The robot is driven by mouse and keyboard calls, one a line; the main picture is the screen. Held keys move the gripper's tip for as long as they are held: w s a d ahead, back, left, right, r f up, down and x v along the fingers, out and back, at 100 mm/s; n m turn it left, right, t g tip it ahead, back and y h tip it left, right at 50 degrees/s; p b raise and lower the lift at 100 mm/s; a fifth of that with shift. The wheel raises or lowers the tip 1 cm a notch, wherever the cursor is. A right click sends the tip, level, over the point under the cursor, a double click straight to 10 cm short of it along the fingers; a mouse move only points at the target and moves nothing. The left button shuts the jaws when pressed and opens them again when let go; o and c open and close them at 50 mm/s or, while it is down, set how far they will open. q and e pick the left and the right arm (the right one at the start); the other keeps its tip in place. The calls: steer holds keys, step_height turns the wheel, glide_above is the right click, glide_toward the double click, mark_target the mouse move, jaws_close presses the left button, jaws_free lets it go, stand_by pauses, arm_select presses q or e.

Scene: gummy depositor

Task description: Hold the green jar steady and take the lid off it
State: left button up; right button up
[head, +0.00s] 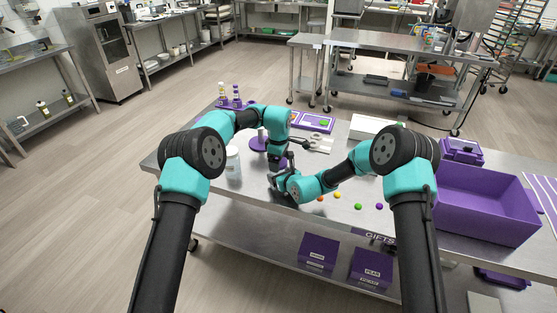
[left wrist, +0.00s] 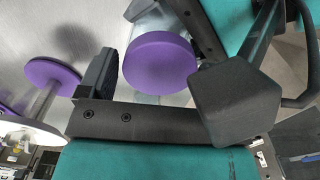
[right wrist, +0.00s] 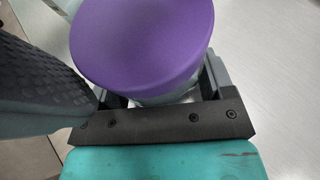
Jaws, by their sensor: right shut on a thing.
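The jar has a round purple lid (right wrist: 142,42), with a strip of its clear body (right wrist: 165,97) below; no green shows on it. The lid also shows in the left wrist view (left wrist: 160,62), seated on the jar. My right gripper (head: 281,180) is shut around the jar just below the lid, with its far grip partly hidden. My left gripper (head: 279,160) hangs over the jar, one finger (left wrist: 95,75) beside the lid with a small gap. In the head view the grippers largely hide the jar.
A purple round stand (head: 257,146) and a white tub (head: 233,162) stand left of the jar. Several coloured gummies (head: 337,195) lie to the right. A large purple bin (head: 487,205) is at the far right. A purple-edged tray (head: 314,122) and a white box (head: 372,127) lie behind.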

arm_select(q)
steer(key=c, duration=0.7)
steer(key=o, duration=1)
steer(key=shift+r, duration=2.3)
steer(key=shift+r, duration=1.75)
steer(key=shift+c, duration=0.5)
steer(key=shift+f, duration=0.15)
